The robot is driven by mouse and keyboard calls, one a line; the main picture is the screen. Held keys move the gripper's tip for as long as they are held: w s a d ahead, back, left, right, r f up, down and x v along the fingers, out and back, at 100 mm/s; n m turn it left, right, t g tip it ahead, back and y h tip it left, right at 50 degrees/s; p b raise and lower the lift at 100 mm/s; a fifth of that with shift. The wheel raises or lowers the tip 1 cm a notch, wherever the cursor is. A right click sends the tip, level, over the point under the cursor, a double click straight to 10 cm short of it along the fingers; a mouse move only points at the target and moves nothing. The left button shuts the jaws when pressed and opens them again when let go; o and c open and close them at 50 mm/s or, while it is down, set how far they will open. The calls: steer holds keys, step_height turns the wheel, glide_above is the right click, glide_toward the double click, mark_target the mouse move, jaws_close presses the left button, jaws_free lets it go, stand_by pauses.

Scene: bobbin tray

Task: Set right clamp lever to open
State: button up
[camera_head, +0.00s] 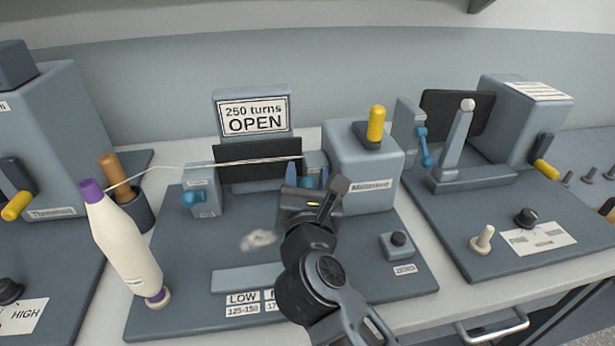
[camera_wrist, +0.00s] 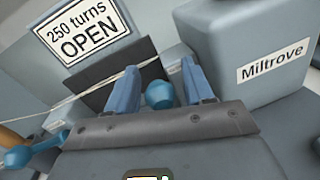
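The right clamp lever shows as a round blue knob (camera_wrist: 159,94) between my gripper's two fingers in the wrist view. Gaps show on both sides of it, and the rest of the lever is hidden. My gripper (camera_head: 307,175) is open in front of the right clamp block (camera_head: 315,160), beside the grey Miltrove housing (camera_head: 362,165). The left clamp block (camera_head: 201,190) carries another blue lever (camera_head: 190,199), also at the lower left of the wrist view (camera_wrist: 18,158). A sign (camera_head: 253,115) reading "250 turns OPEN" stands behind.
A pale thread (camera_head: 220,163) runs across the dark panel toward the right clamp. A white bobbin with purple ends (camera_head: 126,240) leans at the left. A yellow-handled lever (camera_head: 376,124) stands on the Miltrove housing.

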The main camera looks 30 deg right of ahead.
jaws_close()
steer(key=shift+f, duration=0.15)
stand_by(0.4)
steer(key=b, duration=0.2)
steer(key=shift+s+f+t+b, duration=0.1)
steer(key=shift+f+t+b, duration=0.2)
steer(key=shift+b, duration=0.05)
steer(key=shift+s+t+h+b, duration=0.1)
steer(key=shift+t+h+b, duration=0.2)
steer(key=shift+b, duration=0.6)
steer(key=shift+s+r+b, duration=0.1)
steer(key=shift+b, duration=0.2)
steer(key=shift+r, duration=0.1)
steer(key=shift+o, duration=0.7)
jaws_free()
steer(key=shift+a, duration=0.1)
